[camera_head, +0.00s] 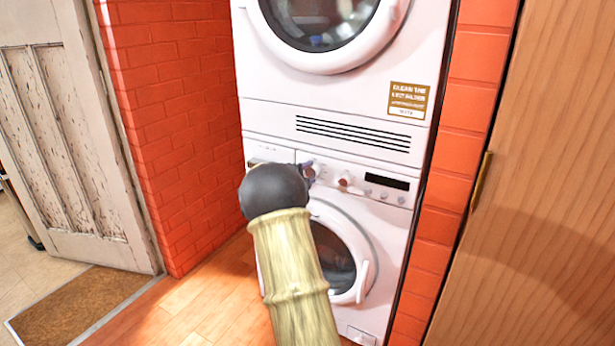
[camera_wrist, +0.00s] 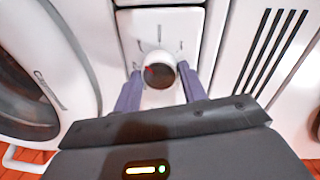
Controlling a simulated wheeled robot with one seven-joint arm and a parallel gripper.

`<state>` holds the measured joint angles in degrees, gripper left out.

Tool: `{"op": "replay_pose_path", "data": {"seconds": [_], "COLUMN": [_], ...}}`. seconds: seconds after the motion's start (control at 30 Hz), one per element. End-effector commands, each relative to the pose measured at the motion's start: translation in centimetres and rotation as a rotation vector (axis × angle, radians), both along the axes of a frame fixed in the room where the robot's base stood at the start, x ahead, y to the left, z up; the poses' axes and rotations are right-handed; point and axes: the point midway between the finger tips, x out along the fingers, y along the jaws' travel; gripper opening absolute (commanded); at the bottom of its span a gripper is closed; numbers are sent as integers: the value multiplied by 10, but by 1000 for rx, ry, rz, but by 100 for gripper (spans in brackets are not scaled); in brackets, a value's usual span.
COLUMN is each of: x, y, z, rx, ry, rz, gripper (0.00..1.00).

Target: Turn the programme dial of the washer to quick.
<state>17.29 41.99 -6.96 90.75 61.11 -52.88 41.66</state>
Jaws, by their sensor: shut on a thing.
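The washer (camera_head: 377,240) is the lower of two stacked white machines, with a round door below its control panel. Its programme dial (camera_wrist: 160,72) is a round white knob with a dark brownish face, and small marks stand around it on the panel. A small reddish spot shows on the left of the face; the mark labels are too small to read. My gripper (camera_wrist: 158,88) has its two purple fingers on either side of the dial, shut on it. In the head view my arm and wrist hide much of the panel's left part and the door.
A second knob (camera_head: 345,180), small buttons and a dark display (camera_head: 387,180) are to the right on the panel. The upper machine (camera_head: 320,85) has a brown label (camera_head: 409,101). Brick walls flank the machines. A wooden door (camera_head: 530,200) stands close on the right.

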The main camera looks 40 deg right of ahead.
Motion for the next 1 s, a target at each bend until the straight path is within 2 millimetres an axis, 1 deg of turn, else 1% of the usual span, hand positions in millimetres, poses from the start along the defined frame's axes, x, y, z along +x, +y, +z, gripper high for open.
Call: {"op": "replay_pose_path", "data": {"seconds": [0.1,0.13,0.2,0.23,0.53,0.67,0.83,1.0], "x": [0,0,0,0,0,-3,-12,-25], "y": [1,1,0,0,1,9,31,63], "z": [-2,-2,-2,-2,-1,1,4,6], "rx": [3,3,3,2,0,1,0,1], "ry": [3,3,3,3,2,3,3,4], "rz": [0,0,0,1,0,1,3,3], "gripper": [19,47,61,63,63,63,63,63]}}
